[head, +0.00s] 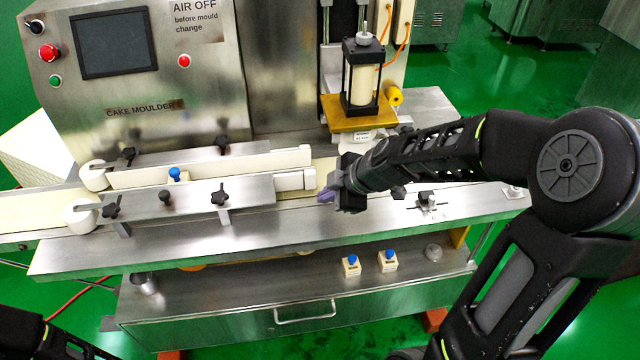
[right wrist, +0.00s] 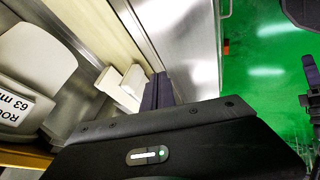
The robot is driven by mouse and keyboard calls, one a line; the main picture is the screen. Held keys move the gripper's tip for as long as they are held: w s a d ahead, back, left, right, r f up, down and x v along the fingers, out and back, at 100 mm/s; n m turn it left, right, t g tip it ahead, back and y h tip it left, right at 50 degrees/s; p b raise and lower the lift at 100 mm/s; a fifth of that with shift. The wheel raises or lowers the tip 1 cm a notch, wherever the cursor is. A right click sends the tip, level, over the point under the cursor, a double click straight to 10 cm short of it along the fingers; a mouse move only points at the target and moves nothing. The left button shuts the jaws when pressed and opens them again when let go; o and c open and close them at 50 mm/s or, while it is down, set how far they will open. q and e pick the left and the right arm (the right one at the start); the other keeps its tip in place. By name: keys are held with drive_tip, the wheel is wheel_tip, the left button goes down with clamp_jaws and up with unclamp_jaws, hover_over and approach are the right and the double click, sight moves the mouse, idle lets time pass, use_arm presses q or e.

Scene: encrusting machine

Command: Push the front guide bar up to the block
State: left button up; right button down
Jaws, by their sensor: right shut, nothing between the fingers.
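The front guide bar (head: 185,202) is a metal rail with black star knobs along the near side of the conveyor. Its right end carries a white tip (head: 291,181). The block (head: 176,177), cream with a blue knob, sits on the belt between the front bar and the rear guide bar (head: 215,167); whether it touches the front bar is hidden. My right gripper (head: 326,196) is shut and empty, just right of the front bar's white end. In the right wrist view its dark fingers (right wrist: 157,91) show close to white bar ends (right wrist: 128,84). My left gripper is not in view.
Two similar blue-knobbed blocks (head: 351,265) (head: 388,261) stand on the lower shelf. A depositor cylinder (head: 362,80) stands behind my right gripper. A control panel (head: 120,43) is at the back left.

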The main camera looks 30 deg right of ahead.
sight(313, 184)
drive_tip(key=shift+x, duration=1.15)
drive_tip(key=shift+w+d+r+p, duration=0.15)
drive_tip(key=shift+w+d+p, duration=0.15)
drive_tip(key=shift+w, duration=0.3)
drive_tip(key=shift+w+d+r+p, duration=0.2)
drive_tip(key=shift+w+p, duration=0.2)
drive_tip(key=shift+w, duration=0.2)
drive_tip(key=shift+w+d+f, duration=0.15)
drive_tip(key=shift+w, duration=0.5)
drive_tip(key=shift+w+d+f+b, duration=0.1)
drive_tip(key=shift+w+f+b, duration=0.15)
drive_tip(key=shift+b, duration=0.35)
drive_tip(key=shift+d+r, duration=0.1)
drive_tip(key=shift+r, duration=0.3)
drive_tip(key=shift+w, duration=0.1)
